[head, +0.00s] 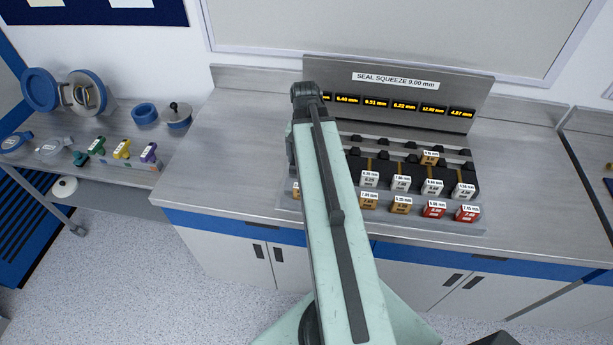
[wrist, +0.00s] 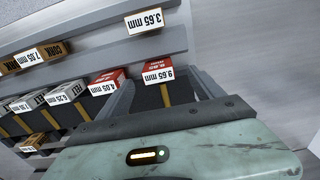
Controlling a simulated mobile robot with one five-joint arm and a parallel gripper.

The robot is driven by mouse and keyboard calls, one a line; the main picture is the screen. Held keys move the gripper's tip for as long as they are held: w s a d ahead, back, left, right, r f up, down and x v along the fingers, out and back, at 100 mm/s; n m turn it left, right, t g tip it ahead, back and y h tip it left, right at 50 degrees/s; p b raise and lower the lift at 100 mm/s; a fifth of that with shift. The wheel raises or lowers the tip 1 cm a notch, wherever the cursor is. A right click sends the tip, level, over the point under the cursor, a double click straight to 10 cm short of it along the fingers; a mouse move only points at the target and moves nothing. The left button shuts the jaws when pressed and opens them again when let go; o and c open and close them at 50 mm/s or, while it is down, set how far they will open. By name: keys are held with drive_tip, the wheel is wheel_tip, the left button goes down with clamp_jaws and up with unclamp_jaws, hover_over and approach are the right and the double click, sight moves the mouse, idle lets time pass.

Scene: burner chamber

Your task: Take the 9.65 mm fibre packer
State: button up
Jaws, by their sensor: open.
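The 9.65 mm packer (wrist: 158,70) is a small red block with a white label, in the wrist view. It sits beyond the front of my gripper (wrist: 163,85), between the lines of the two spread grey fingers. The gripper is open, and I see nothing held in it. Whether the fingertips touch the block, I cannot tell. The small print on its red face is too blurred to read. In the head view my arm hides my gripper and part of the rack, and I cannot tell which block there is this one.
Close left of it is another red block (wrist: 107,82), with felt (wrist: 68,92) and cork (wrist: 48,52) blocks further left. A 3.65 mm block (wrist: 145,21) lies beyond. A display panel (head: 395,80) stands behind the rack. The bench (head: 225,150) left of the rack is clear.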

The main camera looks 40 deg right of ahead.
drive_tip(key=f+b, duration=0.5)
drive_tip(key=shift+d+f, duration=0.2)
drive_tip(key=shift+d, duration=0.05)
drive_tip(key=shift+r, duration=0.2)
drive_tip(key=c, duration=1.5)
wheel_tip(320, 180, up, 10)
drive_tip(key=p, duration=1)
